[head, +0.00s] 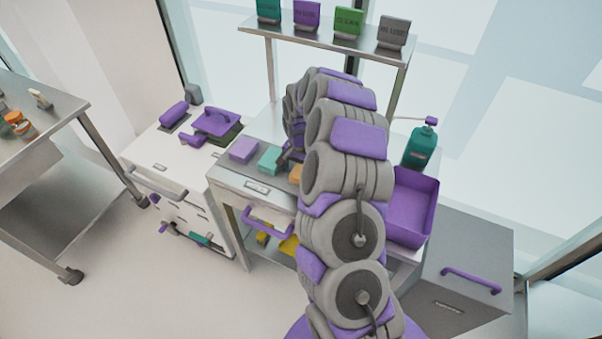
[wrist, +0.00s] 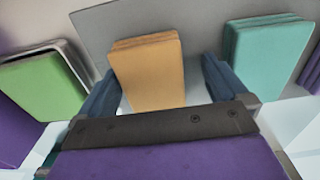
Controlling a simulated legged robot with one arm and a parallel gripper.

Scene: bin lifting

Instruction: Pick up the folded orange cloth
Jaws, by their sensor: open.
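The folded orange cloth (wrist: 147,72) lies on the grey table top, in the upper middle of the wrist view. In the head view only a small part of the orange cloth (head: 296,174) shows beside my arm. My gripper (wrist: 158,68) is open, with one dark blue finger to the left of the cloth and one to its right. The cloth appears between the fingers, and I cannot tell how far above it they are. A folded teal cloth (wrist: 268,55) lies to the right of the orange one.
A purple cloth (head: 243,150) and the teal cloth (head: 270,158) lie in a row on the table. A green item (wrist: 40,88) in a grey holder is on the left in the wrist view. A purple bin (head: 412,207) and a teal bottle (head: 420,148) stand right of my arm.

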